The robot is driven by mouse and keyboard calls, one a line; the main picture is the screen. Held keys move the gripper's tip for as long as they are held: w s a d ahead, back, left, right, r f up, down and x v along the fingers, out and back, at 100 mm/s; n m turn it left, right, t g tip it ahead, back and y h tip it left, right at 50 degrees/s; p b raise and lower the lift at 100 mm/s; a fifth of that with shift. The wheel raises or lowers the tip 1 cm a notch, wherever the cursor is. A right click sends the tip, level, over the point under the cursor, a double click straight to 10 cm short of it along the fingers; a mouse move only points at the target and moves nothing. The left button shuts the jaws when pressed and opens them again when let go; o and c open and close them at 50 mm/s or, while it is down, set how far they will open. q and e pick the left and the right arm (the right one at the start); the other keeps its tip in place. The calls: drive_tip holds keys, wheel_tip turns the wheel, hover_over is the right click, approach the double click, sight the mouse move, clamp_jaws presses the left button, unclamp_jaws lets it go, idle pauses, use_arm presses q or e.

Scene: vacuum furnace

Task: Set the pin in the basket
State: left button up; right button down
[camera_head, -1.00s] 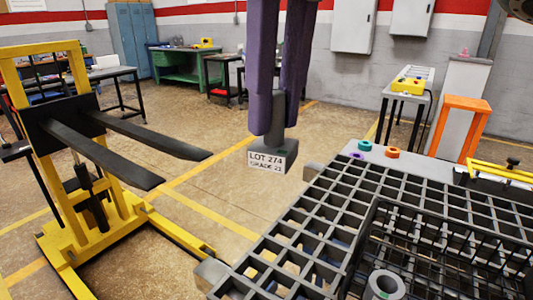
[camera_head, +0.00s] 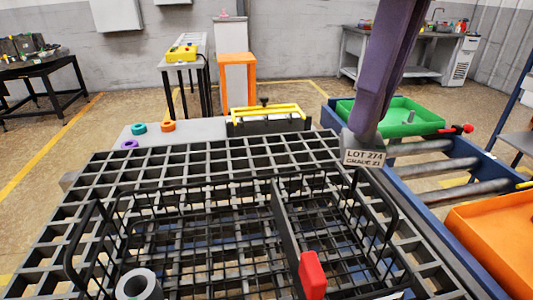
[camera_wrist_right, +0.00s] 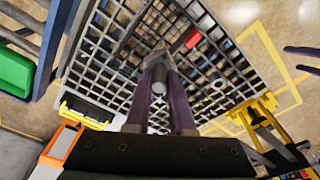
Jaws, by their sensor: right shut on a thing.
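My right gripper (camera_head: 372,125) comes down from the top with long purple fingers. It is shut on the grey pin (camera_head: 349,141), which carries a white tag reading LOT 274; the fingers hide part of it. In the right wrist view the pin's round end (camera_wrist_right: 159,84) shows between the fingertips. The black wire basket (camera_head: 150,191) lies on the grey grate, with a divider and a red tab (camera_head: 312,275). The pin appears by the basket's far right corner; its height is hard to tell. Two purple fingers, apparently my left gripper (camera_wrist_right: 303,61), show apart at the right wrist view's edge.
A grey hollow cylinder (camera_head: 137,285) stands at the basket's near left corner. Beyond the grate (camera_head: 90,190) are small coloured rings (camera_head: 139,128) and a yellow-handled item (camera_head: 267,113). A roller stand with a green tray (camera_head: 395,118) and an orange tray (camera_head: 495,245) lies right.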

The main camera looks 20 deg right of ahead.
sight(387, 149)
wheel_tip(387, 149, down, 17)
drive_tip(key=shift+s+d+f+b, duration=0.1)
drive_tip(key=shift+b, duration=1.15)
use_arm(q)
wheel_tip(387, 149, down, 3)
drive_tip(key=shift+w+f, duration=0.1)
use_arm(e)
drive_tip(key=shift+f, duration=0.3)
use_arm(q)
drive_tip(key=shift+d, duration=0.1)
use_arm(e)
drive_tip(key=shift+f, duration=0.1)
drive_tip(key=c, duration=0.8)
unclamp_jaws()
drive_tip(key=r, duration=0.4)
drive_tip(key=r+p, duration=0.1)
drive_tip(key=r, duration=0.2)
drive_tip(key=s+r+p, duration=0.1)
drive_tip(key=r, duration=0.3)
drive_tip(key=shift+s+d+r, duration=0.1)
drive_tip(key=shift+d+r, duration=0.1)
drive_tip(key=shift+r, duration=0.4)
use_arm(q)
drive_tip(key=shift+r, duration=0.95)
